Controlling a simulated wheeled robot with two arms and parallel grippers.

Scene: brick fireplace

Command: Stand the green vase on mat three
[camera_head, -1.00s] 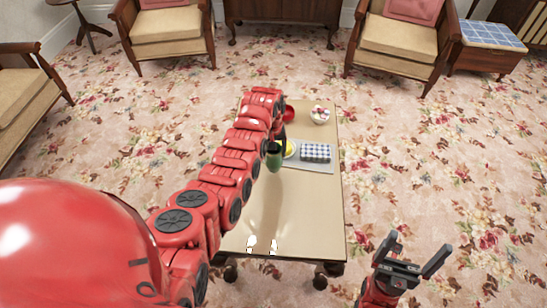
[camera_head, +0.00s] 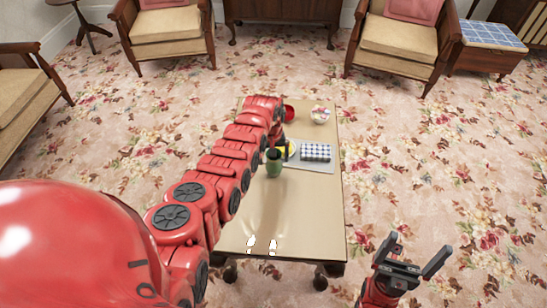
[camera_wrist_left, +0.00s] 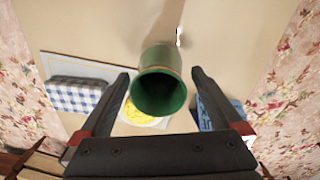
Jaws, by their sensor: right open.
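The green vase (camera_head: 274,166) is upright on the low table, in front of the left end of a grey tray. In the left wrist view the vase (camera_wrist_left: 160,88) shows its dark open mouth. My left gripper (camera_wrist_left: 161,74) is open, with a finger on each side of the vase and gaps between. In the head view my left gripper is mostly hidden by its arm. My right gripper (camera_head: 414,262) is open and empty, off the table's right front corner. I cannot make out which surface is mat three.
The table (camera_head: 300,215) is bare at its front. The grey tray (camera_head: 322,166) bears a blue checked block (camera_head: 316,152); a yellow round thing (camera_head: 291,148) is beside it. A red bowl (camera_head: 289,113) and a white bowl (camera_head: 321,115) stand at the back. A blue patterned thing (camera_wrist_left: 222,112) shows.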

